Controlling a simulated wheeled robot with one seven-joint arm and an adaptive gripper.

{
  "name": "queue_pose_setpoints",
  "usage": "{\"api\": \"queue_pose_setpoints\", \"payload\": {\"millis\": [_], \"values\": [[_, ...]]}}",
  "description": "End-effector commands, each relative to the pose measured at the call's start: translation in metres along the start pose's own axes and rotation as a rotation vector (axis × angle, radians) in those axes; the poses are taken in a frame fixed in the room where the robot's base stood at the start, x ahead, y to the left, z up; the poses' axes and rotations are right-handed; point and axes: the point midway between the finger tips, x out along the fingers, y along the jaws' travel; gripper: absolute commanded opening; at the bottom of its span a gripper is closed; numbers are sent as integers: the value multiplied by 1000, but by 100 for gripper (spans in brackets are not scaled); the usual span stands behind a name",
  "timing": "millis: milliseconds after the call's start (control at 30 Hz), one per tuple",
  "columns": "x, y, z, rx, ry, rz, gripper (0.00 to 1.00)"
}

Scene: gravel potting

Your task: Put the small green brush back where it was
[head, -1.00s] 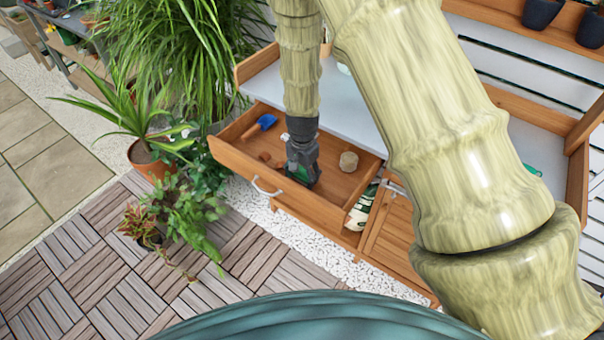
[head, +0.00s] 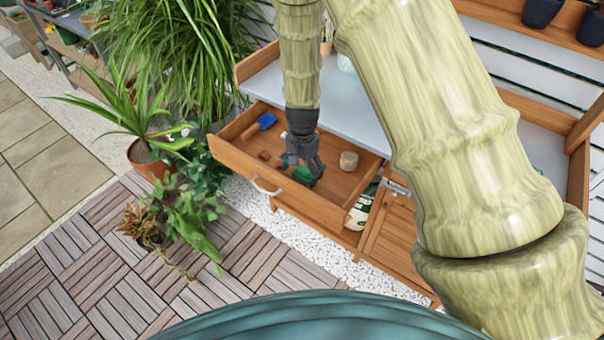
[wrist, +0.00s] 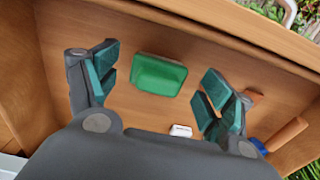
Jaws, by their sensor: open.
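The small green brush (head: 302,174) lies on the floor of the open wooden drawer (head: 342,200). In the wrist view the green brush (wrist: 158,75) lies flat, apart from both fingers, with bare drawer floor around it. My gripper (head: 303,176) is above it inside the drawer, pointing down. In the wrist view my gripper (wrist: 160,90) is open, with one finger on each side of the brush and nothing between its pads but the view of the brush below.
In the drawer are a blue scoop (head: 262,122), a small reddish-brown piece (head: 264,155), a tan cylinder (head: 348,161) and a small white object (wrist: 181,131). The grey worktop (head: 345,110) is behind the drawer. Plants (head: 180,205) stand at the left.

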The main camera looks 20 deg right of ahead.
Motion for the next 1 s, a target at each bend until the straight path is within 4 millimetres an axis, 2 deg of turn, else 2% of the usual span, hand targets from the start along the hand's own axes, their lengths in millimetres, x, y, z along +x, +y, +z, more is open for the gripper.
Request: {"api": "queue_pose_setpoints", "payload": {"millis": [600,800,1000], "values": [[-80,-1,0,0,2,-2,81],[-95,0,0,-2,1,-1,81],[-100,0,0,-1,0,1,81]]}}
